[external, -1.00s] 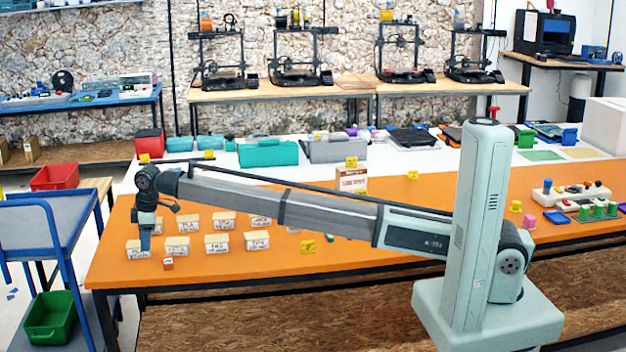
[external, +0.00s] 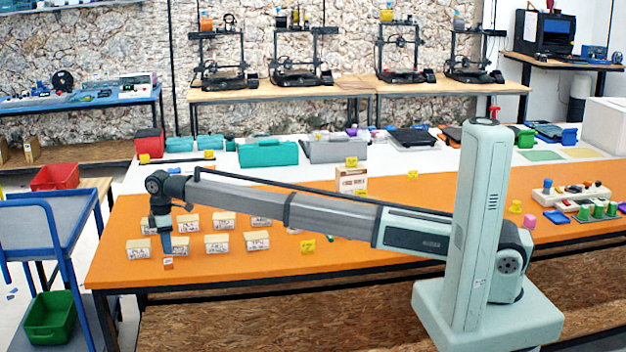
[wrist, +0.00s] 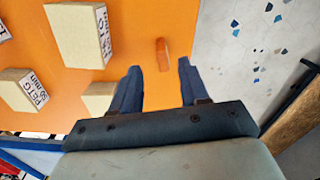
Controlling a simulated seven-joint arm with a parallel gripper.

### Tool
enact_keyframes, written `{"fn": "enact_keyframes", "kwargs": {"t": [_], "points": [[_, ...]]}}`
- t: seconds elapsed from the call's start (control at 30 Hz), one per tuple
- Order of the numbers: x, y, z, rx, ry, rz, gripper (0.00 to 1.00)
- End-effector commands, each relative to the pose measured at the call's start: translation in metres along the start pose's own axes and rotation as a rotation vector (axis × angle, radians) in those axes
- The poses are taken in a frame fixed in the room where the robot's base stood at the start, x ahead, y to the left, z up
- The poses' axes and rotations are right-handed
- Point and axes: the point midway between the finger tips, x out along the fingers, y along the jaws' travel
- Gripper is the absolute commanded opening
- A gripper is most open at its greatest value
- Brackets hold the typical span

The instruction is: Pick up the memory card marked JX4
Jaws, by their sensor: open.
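A small orange-red card-like piece (external: 168,264) stands near the front edge of the orange table in the external view, with pale marking too small to read. In the wrist view a thin orange piece (wrist: 162,54) shows from above, just beyond the fingertips and between their lines; I cannot read JX4 on it. My gripper (external: 168,248) points down, just above and behind the small piece in the external view. In the wrist view my gripper (wrist: 159,67) is open with nothing between its fingers.
Several cream labelled boxes stand in rows close by, including one (external: 180,247) behind the gripper and one (wrist: 78,32) left of the orange piece. The table edge and grey floor (wrist: 240,60) lie to the right in the wrist view. A yellow tag (external: 308,246) stands farther right.

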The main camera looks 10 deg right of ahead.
Motion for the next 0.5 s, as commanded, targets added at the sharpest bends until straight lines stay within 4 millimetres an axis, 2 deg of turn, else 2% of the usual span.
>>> {"fn": "enact_keyframes", "kwargs": {"t": [0.23, 0.5], "points": [[0.013, -0.001, -0.001, 0.000, 0.001, 0.000, 0.45], [0.047, -0.003, -0.003, 0.000, 0.000, 0.000, 0.45]]}}
